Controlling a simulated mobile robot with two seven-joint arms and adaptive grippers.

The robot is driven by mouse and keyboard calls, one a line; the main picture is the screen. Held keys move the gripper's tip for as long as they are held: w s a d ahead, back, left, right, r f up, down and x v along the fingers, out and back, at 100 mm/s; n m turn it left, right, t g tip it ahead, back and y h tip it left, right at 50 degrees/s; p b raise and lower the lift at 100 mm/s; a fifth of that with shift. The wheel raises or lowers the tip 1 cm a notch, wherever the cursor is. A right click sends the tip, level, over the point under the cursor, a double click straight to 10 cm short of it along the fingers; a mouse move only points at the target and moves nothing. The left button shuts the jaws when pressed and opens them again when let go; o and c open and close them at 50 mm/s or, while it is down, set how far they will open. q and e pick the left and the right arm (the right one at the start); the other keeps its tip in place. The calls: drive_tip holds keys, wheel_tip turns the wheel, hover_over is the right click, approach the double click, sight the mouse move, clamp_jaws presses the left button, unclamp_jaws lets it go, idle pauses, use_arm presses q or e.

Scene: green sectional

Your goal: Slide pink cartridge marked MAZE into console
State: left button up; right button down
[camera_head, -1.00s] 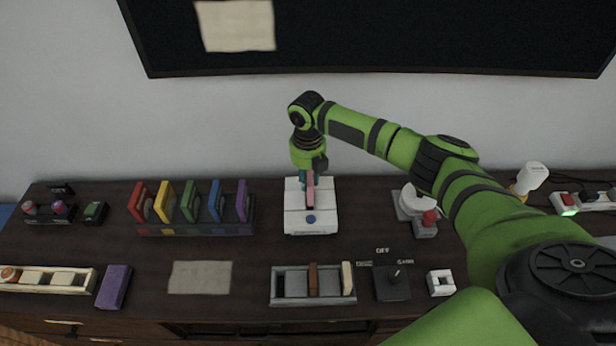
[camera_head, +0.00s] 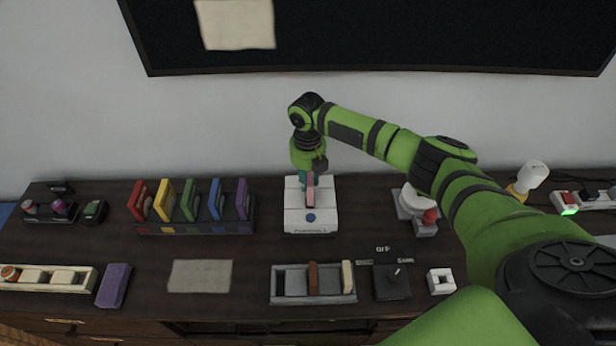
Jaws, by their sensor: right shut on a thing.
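The white console (camera_head: 322,222) stands at the middle of the cabinet top, with a round blue button on its front part. The pink cartridge (camera_head: 310,188) is upright at the console's top, over the slot area. My right gripper (camera_head: 308,174) is shut on the pink cartridge from above. Whether the cartridge's lower end is inside the slot cannot be told, and its MAZE marking is not readable. My left gripper is not in view.
A rack (camera_head: 195,229) of coloured cartridges stands left of the console. A grey tray (camera_head: 292,299) with brown and cream pieces and a black switch box (camera_head: 392,284) lie in front. A white joystick-like device (camera_head: 413,203) stands to the right. A dark screen (camera_head: 380,35) hangs behind.

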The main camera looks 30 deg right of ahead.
drive_tip(key=shift+f+b, duration=1.45)
drive_tip(key=shift+f, duration=0.7)
drive_tip(key=c, duration=0.9)
unclamp_jaws()
drive_tip(key=shift+c, duration=0.2)
wheel_tip(320, 180, up, 12)
